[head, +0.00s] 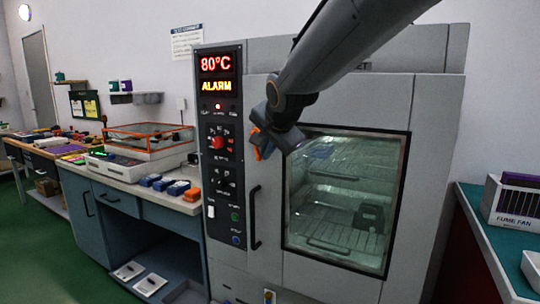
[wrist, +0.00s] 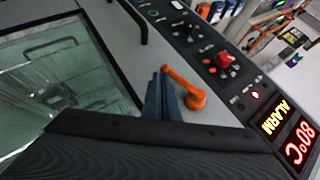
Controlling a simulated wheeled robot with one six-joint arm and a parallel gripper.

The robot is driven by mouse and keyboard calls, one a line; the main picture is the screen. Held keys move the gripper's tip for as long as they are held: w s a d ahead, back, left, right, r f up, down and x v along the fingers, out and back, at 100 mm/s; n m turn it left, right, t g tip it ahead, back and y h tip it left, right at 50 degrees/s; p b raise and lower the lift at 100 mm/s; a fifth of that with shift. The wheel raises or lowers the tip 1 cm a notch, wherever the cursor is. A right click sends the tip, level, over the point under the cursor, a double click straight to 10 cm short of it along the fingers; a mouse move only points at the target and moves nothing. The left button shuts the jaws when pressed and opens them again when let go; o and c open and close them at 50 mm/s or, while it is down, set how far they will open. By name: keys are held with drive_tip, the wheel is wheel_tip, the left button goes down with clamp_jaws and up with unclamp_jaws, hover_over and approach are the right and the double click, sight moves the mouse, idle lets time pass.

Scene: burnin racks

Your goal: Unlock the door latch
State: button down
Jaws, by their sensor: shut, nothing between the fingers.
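The door latch, an orange lever (wrist: 184,86), sits on the grey door panel of the oven, between the window and the control panel. In the wrist view it runs slantwise, with its round knob end nearer the control panel. In the head view only a bit of the orange latch (head: 264,151) shows beside my gripper (head: 258,143). My gripper (wrist: 161,86) has its blue fingers together with nothing between them. The fingertips are right beside the lever's thin end; I cannot tell whether they touch it. The oven door (head: 268,218) looks closed.
The control panel (head: 222,150) shows 80°C and ALARM, with a red knob (head: 217,142). A black door handle (head: 255,217) is below the latch. The window (head: 345,200) shows racks inside. A bench (head: 125,180) is at left, a fume fan box (head: 515,205) at right.

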sight(279, 154)
drive_tip(key=shift+w+a+f+b, duration=0.35)
drive_tip(key=shift+f+b, duration=0.25)
drive_tip(key=shift+b, duration=0.35)
drive_tip(key=shift+a, duration=0.15)
drive_tip(key=d+p, duration=0.1)
drive_tip(key=d, duration=0.1)
drive_tip(key=s+d+p, duration=0.1)
drive_tip(key=d, duration=0.1)
drive_tip(key=shift+s+d+r+p, duration=0.1)
drive_tip(key=shift+d+r+p, duration=0.1)
drive_tip(key=shift+p, duration=0.1)
drive_tip(key=s+d+b, duration=0.1)
drive_tip(key=s+d, duration=0.3)
drive_tip(key=s, duration=0.4)
drive_tip(key=shift+s+d+f, duration=0.2)
drive_tip(key=shift+d, duration=0.2)
